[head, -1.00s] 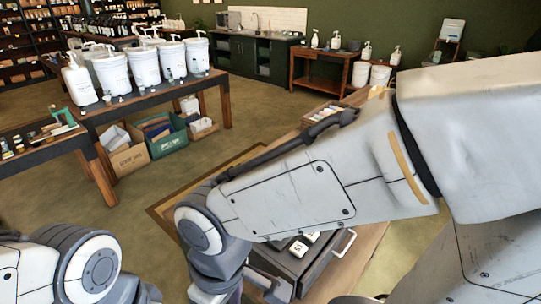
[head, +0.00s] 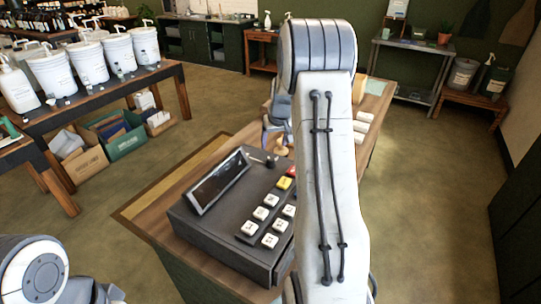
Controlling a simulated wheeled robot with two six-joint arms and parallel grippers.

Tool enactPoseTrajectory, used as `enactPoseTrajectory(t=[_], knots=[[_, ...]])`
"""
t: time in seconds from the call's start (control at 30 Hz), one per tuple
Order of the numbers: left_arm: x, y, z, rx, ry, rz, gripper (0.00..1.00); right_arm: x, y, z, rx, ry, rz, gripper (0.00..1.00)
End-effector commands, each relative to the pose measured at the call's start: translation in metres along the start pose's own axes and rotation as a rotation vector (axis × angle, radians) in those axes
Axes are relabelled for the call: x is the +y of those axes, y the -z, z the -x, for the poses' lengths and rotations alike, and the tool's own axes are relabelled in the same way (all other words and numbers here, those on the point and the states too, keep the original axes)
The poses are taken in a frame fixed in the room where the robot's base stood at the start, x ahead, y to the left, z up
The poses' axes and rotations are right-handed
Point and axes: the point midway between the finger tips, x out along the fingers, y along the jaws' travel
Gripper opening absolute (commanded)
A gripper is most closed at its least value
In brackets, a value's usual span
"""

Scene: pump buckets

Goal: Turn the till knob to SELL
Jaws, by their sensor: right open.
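The till (head: 225,235) is a dark box on a wooden counter in the head view, with a tilted display (head: 218,182) and several white keys plus a yellow and a red one. A small dark knob-like part (head: 268,161) stands at the till's back edge; its lettering and setting are too small to read. My right gripper (head: 281,146) is open, just behind and above that part, partly hidden by my right arm. I cannot tell whether they touch. My left arm shows at the lower left, but its gripper is out of the picture.
The wooden counter (head: 160,205) extends around the till, with pale blocks (head: 362,127) at its far right. A table with several white pump buckets (head: 96,65) stands at the left, boxes below it. Open floor lies between.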

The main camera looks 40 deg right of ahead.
Motion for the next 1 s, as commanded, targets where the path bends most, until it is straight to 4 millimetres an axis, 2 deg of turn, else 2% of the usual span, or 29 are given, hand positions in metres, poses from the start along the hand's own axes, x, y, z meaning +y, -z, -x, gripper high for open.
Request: enactPoseTrajectory(t=[0.53, 0.73, 1.0], knots=[[0.002, 0.002, 0.033, 0.000, 0.000, -0.006, 0.00, -0.001, 0.000, -0.085, -0.003, 0.001, 0.001, 0.72], [0.003, 0.002, 0.036, 0.000, 0.000, -0.006, 0.00, -0.001, 0.000, -0.099, -0.001, 0.000, 0.001, 0.72], [0.003, 0.002, 0.036, 0.000, 0.000, -0.007, 0.00, -0.001, -0.001, -0.101, 0.000, 0.000, 0.001, 0.72]])
